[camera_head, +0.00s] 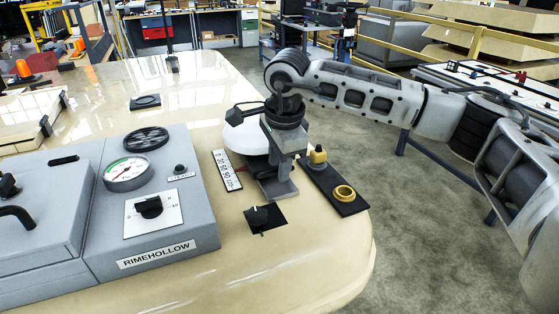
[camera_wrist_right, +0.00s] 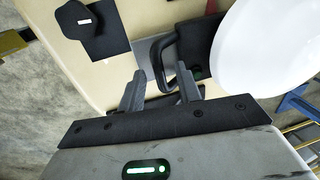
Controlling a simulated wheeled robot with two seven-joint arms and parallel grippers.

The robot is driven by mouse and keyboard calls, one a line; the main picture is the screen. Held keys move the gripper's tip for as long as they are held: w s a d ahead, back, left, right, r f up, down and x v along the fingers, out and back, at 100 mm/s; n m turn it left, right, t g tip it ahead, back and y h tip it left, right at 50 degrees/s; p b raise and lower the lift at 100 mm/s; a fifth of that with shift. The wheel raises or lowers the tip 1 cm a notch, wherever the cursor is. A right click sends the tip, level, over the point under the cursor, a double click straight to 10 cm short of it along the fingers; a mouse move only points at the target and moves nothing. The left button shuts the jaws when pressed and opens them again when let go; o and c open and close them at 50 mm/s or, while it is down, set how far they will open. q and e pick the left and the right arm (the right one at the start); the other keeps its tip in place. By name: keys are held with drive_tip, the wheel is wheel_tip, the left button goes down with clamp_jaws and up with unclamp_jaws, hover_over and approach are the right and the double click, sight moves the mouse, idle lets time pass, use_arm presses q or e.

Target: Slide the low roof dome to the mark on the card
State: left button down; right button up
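The low roof dome (camera_head: 243,139) is a smooth white dome on the cream top, partly hidden behind my right gripper. It also shows large at the right of the wrist view (camera_wrist_right: 275,48). The card (camera_head: 227,170) is a white strip with printed numbers, just left of and nearer than the dome. My right gripper (camera_head: 281,172) points down beside the dome. In the wrist view its fingers (camera_wrist_right: 160,82) are apart, with a dark bent handle (camera_wrist_right: 157,50) between or just beyond them; contact is unclear. My left gripper is not in view.
The grey RIMEHOLLOW box (camera_head: 200,238) with a gauge (camera_head: 126,173) stands left. The cream top's right edge is close.

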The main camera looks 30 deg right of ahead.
drive_tip(key=shift+r, duration=0.1)
use_arm(q)
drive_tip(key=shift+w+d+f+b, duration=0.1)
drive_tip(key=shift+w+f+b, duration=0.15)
drive_tip(key=shift+b, duration=0.5)
use_arm(e)
wheel_tip(320, 180, up, 16)
drive_tip(key=s, duration=0.2)
drive_tip(key=shift+s+f, duration=0.2)
drive_tip(key=shift+s, duration=0.2)
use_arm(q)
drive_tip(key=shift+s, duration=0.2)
use_arm(e)
drive_tip(key=shift+a, duration=0.1)
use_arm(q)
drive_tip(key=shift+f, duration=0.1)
